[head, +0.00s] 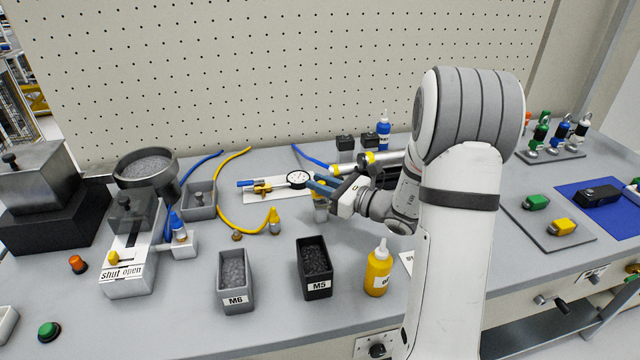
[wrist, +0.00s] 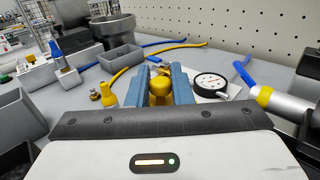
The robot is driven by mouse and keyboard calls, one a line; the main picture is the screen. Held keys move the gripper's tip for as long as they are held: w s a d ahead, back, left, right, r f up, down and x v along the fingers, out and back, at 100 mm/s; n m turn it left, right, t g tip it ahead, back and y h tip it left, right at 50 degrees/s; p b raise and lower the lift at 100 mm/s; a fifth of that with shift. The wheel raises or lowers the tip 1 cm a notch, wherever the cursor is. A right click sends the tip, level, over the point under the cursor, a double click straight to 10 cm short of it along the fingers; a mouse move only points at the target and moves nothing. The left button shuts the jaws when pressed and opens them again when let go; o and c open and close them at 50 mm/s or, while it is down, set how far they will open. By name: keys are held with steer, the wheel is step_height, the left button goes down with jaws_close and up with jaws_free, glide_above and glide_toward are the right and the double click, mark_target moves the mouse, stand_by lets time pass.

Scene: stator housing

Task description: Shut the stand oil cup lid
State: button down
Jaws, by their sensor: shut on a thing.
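My gripper (head: 316,186) is over the middle of the bench, with its two blue fingers (wrist: 160,88) pointing away from the wrist camera. The fingers are shut on a yellow round-topped piece (wrist: 160,92), which shows between them in the wrist view.
A dial gauge (head: 299,180) lies on a white plate just behind the fingers. A yellow hose end (head: 275,221) stands to the left. The M5 bin (head: 314,268), M6 bin (head: 236,281) and yellow bottle (head: 378,270) are in front. A silver cylinder (wrist: 285,104) lies at right.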

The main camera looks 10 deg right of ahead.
steer(key=shift+f+b, duration=0.3)
steer(key=shift+b, duration=0.55)
steer(key=shift+s+f+n+b, duration=0.15)
steer(key=shift+n+b, duration=0.35)
steer(key=shift+b, duration=0.4)
steer(key=shift+r+p, duration=0.3)
steer(key=c, duration=1.4)
jaws_free()
steer(key=v, duration=0.8)
steer(key=shift+f, duration=0.25)
